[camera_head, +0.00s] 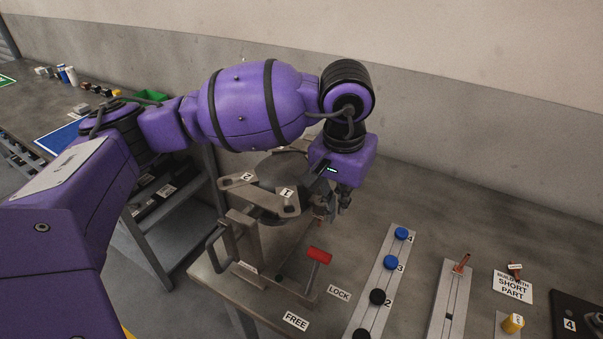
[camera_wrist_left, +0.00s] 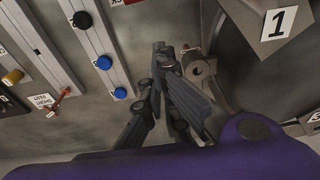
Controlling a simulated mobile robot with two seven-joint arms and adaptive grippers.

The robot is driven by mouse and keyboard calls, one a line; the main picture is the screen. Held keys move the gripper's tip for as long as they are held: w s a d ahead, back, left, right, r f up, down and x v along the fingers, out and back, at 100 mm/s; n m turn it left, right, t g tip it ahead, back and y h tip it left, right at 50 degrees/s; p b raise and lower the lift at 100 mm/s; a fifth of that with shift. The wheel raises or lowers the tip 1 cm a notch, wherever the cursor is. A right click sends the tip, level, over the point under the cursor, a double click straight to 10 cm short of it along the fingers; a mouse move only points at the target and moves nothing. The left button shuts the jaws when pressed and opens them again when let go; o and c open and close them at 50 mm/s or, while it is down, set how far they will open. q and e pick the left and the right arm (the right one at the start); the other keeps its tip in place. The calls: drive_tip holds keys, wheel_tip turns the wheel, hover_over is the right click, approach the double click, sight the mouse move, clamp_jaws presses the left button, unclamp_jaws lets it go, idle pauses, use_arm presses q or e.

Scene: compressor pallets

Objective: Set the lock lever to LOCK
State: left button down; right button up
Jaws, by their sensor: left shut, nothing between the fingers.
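The lock lever (camera_head: 319,256) has a red handle on a grey stem and stands at the front of the compressor fixture in the head view. Below it on the table are a LOCK label (camera_head: 338,293) and, nearer the front edge, a FREE label (camera_head: 296,321). From this angle I cannot tell which setting the lever is in. My left gripper (camera_head: 343,207) is shut and empty, pointing down beside the fixture, behind the lever and apart from it. Its fingers also show in the left wrist view (camera_wrist_left: 161,50). My right gripper is not in view.
The fixture has a plate marked 1 and 2 (camera_head: 264,193). A rail with blue and black knobs (camera_head: 382,280) lies to the right. Beyond it are a slotted rail (camera_head: 448,305) and a SHORT PART sign (camera_head: 513,286). A cluttered bench (camera_head: 100,60) stands at far left.

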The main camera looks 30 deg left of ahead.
use_arm(q)
drive_tip(key=s+f+p, duration=0.1)
drive_tip(key=f, duration=0.1)
drive_tip(key=s+f+p, duration=0.1)
drive_tip(key=s+f, duration=0.1)
drive_tip(key=shift+s+f, duration=0.15)
drive_tip(key=shift+f, duration=0.05)
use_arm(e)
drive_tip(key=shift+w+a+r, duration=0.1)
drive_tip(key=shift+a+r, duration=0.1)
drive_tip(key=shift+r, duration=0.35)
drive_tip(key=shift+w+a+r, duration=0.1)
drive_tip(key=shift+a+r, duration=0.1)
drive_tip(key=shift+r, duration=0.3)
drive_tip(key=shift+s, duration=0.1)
